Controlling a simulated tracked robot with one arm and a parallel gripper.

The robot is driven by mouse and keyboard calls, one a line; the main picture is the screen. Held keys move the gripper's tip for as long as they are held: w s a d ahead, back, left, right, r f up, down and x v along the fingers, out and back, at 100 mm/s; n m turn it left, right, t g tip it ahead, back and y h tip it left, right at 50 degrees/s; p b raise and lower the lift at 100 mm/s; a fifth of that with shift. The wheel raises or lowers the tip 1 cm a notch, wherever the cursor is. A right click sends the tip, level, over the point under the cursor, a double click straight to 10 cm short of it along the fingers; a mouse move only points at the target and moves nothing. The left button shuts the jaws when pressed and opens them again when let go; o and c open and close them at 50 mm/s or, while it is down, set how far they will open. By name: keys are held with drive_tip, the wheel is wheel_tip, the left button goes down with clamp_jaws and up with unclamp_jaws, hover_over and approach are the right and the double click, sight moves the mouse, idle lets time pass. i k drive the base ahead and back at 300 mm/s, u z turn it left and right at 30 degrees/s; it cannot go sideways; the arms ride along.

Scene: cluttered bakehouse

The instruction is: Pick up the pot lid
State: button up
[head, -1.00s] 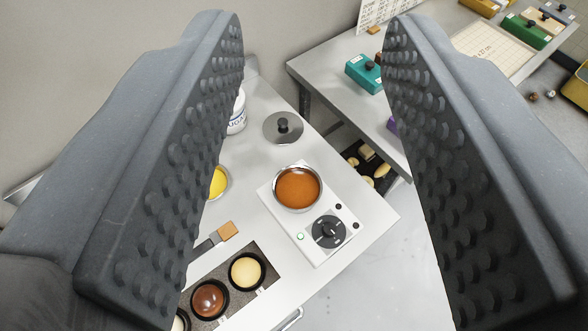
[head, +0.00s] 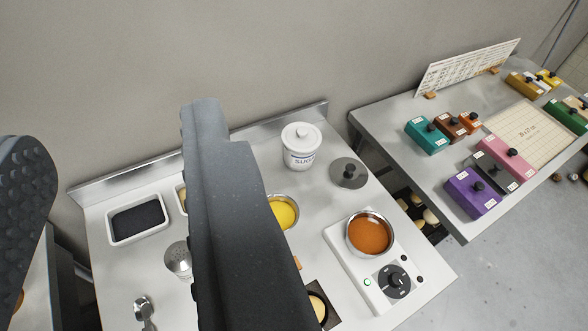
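The pot lid (head: 348,174) is a flat grey metal disc with a black knob. It lies on the steel worktop, right of a white sugar jar (head: 300,147) and behind a pot of orange-brown liquid (head: 369,233) on a white hot plate (head: 385,270). My gripper (head: 120,200) is wide open and empty. Its left finger shows at the left edge and its right finger covers part of the worktop. The lid is to the right of both fingers, outside the gap.
A bowl of yellow stuff (head: 284,212), a shaker (head: 178,259) and a tray of dark stuff (head: 138,221) share the worktop. A second table (head: 400,112) at right carries several coloured boxes and a board. Bare worktop surrounds the lid's front left.

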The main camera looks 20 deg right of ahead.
sight(350, 174)
drive_tip(key=u, duration=2.2)
drive_tip(key=k, duration=1.35)
drive_tip(key=z, duration=2.3)
drive_tip(key=i, duration=1)
drive_tip(key=u, duration=0.1)
